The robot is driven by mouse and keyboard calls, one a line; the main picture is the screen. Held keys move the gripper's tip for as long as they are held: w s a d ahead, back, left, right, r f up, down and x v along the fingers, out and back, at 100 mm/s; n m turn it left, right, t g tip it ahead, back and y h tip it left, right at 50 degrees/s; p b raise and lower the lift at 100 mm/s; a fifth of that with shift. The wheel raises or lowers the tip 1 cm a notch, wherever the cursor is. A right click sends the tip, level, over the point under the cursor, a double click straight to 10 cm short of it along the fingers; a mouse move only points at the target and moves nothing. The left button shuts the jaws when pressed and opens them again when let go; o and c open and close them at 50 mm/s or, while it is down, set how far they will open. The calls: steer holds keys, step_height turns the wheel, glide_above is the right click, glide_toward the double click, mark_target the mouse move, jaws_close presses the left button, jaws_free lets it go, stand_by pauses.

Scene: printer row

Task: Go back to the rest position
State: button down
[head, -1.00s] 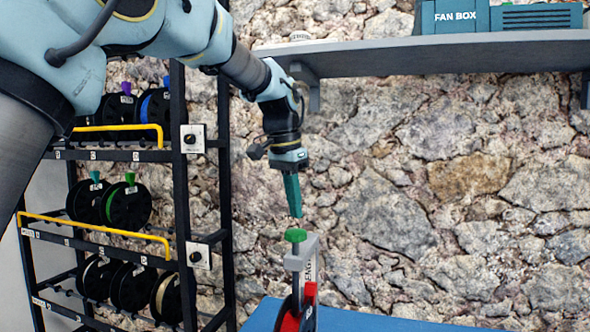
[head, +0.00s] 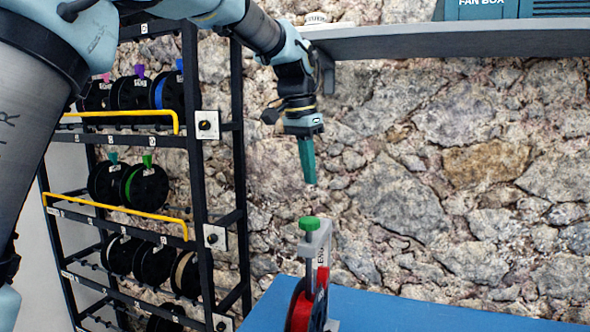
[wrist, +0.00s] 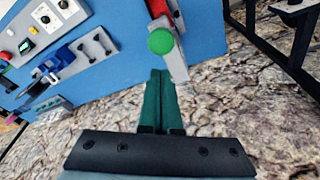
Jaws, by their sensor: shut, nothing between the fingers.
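My gripper (head: 309,184) points down in the head view, its green fingers together with nothing between them. It hangs in the air above a grey stand (head: 319,245) with a green knob (head: 309,223) on top. A red and black spool (head: 303,309) is at that stand on the blue table. In the wrist view the closed fingers (wrist: 160,75) show just below the green knob (wrist: 161,41) in the picture, apart from it as far as the head view shows. My arm reaches in from the upper left.
A black rack (head: 197,165) with several spools and yellow bars stands at left. A grey shelf (head: 450,42) with a fan box (head: 475,8) is on the stone wall above right. The blue table (head: 400,312) also holds switches and tools at left in the wrist view.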

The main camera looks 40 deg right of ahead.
steer(key=w+a+f+n, duration=0.3)
steer(key=w+a+f, duration=0.1)
steer(key=a, duration=0.4)
steer(key=w+a+f+n+t, duration=0.1)
steer(key=w+a+f+n, duration=0.2)
steer(key=a, duration=0.5)
steer(key=w+a+f+n, duration=0.2)
steer(key=w+a+f, duration=0.25)
steer(key=a, duration=0.25)
steer(key=s+a+f+n, duration=0.2)
steer(key=a+f, duration=0.1)
steer(key=a, duration=0.5)
steer(key=s+a+f+n+y, duration=0.1)
steer(key=s+a+f+n, duration=0.2)
steer(key=a, duration=0.6)
steer(key=s+a+f+n+y, duration=0.1)
steer(key=s+a+f+n, duration=0.1)
steer(key=a, duration=0.7)
step_height(320, 180, down, 2)
steer(key=shift+s+f+n, duration=0.1)
steer(key=shift+s+n, duration=0.2)
steer(key=shift+n, duration=0.3)
steer(key=shift+d, duration=0.1)
